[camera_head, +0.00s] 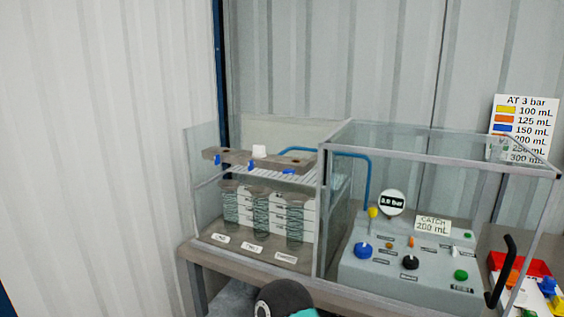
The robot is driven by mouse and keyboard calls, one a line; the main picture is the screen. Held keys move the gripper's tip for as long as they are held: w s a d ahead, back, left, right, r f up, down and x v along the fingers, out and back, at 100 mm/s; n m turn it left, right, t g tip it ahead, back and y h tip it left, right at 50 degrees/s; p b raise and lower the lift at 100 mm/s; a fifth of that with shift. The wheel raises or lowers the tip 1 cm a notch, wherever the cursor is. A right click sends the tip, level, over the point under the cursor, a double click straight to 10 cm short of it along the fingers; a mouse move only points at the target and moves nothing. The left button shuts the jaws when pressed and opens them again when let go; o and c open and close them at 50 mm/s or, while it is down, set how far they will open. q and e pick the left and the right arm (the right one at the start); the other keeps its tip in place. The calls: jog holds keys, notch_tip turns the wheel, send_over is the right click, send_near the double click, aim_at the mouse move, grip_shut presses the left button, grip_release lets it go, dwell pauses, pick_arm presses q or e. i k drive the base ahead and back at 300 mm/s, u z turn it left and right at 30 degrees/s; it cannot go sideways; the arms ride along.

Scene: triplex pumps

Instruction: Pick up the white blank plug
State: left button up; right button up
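A small white block (259,151) sits on top of the grey-brown bar (234,158) inside the left glass case. It may be the white blank plug, but it is too small to be sure. Neither of my gripper's fingers shows in this view. A dark rounded part with a teal patch at the bottom middle looks like a piece of my own arm.
Clear cylinders (260,210) stand under the bar. A glass-covered control panel (400,270) with coloured knobs and a round gauge (391,202) is right of them. A black handle (501,272) and a red tray (538,267) with coloured parts are at far right.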

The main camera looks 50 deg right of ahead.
aim_at(258, 150)
jog(key=z, duration=0.45)
jog(key=k, duration=0.15)
jog(key=z, duration=0.6)
jog(key=i, duration=0.35)
jog(key=u, duration=0.15)
